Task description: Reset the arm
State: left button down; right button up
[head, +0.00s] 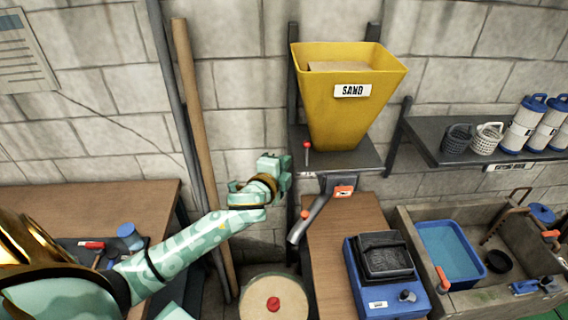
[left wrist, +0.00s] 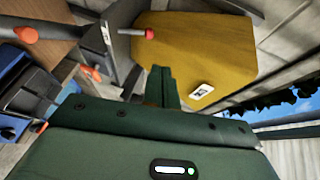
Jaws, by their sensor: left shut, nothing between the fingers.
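My left arm reaches in from the left in the head view, and its gripper (head: 284,170) is raised in front of the block wall, just left of the sand hopper's shelf. The gripper is shut and holds nothing. In the left wrist view its dark green fingers (left wrist: 161,84) stand together, with the yellow sand hopper (left wrist: 195,55) behind them. In the head view the yellow hopper (head: 345,105) with its SAND label stands on a dark shelf, right of the gripper and apart from it. My right gripper does not show.
A red-tipped lever (head: 307,150) and a grey spout (head: 308,222) are close to the gripper's right. A blue scale (head: 375,290) stands on the wooden bench below. A wooden pole (head: 190,100) leans on the wall. A trough with a blue tub (head: 450,250) is at right.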

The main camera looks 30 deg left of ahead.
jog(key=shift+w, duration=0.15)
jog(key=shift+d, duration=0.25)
pick_arm(q)
jog(key=shift+d, duration=0.1)
